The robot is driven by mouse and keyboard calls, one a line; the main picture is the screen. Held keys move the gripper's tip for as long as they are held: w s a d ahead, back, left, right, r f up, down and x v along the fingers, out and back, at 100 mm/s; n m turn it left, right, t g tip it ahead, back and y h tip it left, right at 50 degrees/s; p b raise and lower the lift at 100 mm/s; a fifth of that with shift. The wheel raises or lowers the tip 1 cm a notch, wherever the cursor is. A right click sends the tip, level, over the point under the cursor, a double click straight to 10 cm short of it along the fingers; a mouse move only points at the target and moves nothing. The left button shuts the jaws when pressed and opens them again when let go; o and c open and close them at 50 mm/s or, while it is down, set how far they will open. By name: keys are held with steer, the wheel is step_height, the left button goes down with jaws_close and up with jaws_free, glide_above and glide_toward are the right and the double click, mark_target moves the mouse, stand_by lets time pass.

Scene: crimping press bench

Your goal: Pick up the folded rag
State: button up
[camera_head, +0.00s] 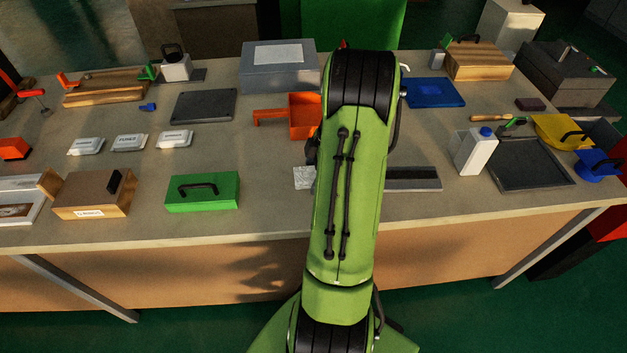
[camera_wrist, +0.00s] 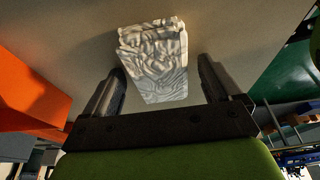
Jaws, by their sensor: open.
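The folded rag (camera_wrist: 155,62) is a crumpled-looking pale grey-white block lying on the bench top. In the wrist view it sits just ahead of my gripper (camera_wrist: 163,82), roughly between the lines of its two fingers. The fingers are apart, with nothing visibly held between them. I cannot tell exactly how far the fingertips are from the rag. In the head view a pale patterned piece, likely the rag (camera_head: 303,178), shows at the left edge of my arm, partly hidden by it. My gripper is hidden behind the arm there.
An orange open-topped scoop (camera_head: 304,116) stands close behind the rag. A green box with a handle (camera_head: 203,192) is to the left. A dark flat bar (camera_head: 413,179) lies right of my arm. The bench's front edge is near, with bare bench around the rag.

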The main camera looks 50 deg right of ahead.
steer(key=shift+c, duration=0.4)
steer(key=shift+r, duration=0.1)
steer(key=c, duration=1)
step_height(320, 180, up, 10)
steer(key=p, duration=0.3)
steer(key=shift+p, duration=0.35)
steer(key=shift+c, duration=0.2)
